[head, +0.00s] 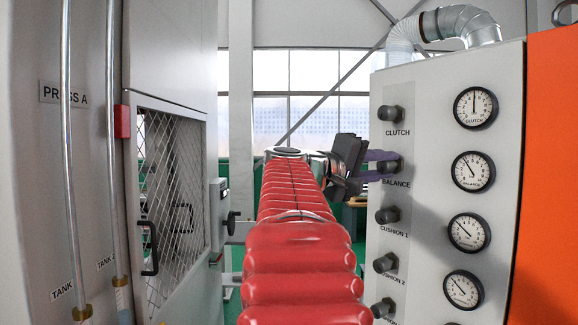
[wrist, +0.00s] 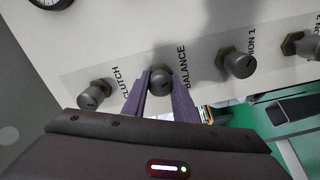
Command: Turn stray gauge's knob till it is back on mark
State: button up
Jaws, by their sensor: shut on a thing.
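The balance knob (wrist: 161,82) sits between the two purple fingers of my gripper (wrist: 160,76) in the wrist view. My gripper (head: 384,163) is shut on this knob at the panel, and the knob (head: 390,167) is partly hidden behind the fingers in the head view. The balance gauge (head: 473,172) has its needle tilted up and left. The clutch gauge (head: 475,108) needle points about straight up. The cushion 1 gauge (head: 468,232) and the gauge below it (head: 463,290) have needles leaning further left. Any marks on the dials are too small to read.
The clutch knob (head: 391,115) is above the held knob. The cushion 1 knob (head: 388,214) and cushion 2 knob (head: 385,263) are below it, close by. A press cabinet with a mesh door (head: 172,190) stands at left. An orange panel (head: 550,170) borders the right.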

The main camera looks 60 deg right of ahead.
jog(key=shift+f, duration=0.3)
jog(key=o, duration=1)
jog(key=shift+r, duration=0.15)
jog(key=shift+o, duration=0.2)
jog(key=shift+a, duration=0.1)
jog(key=v, duration=1.3)
jog(key=shift+w+a, duration=0.25)
jog(key=shift+w, duration=0.05)
dwell(1.4)
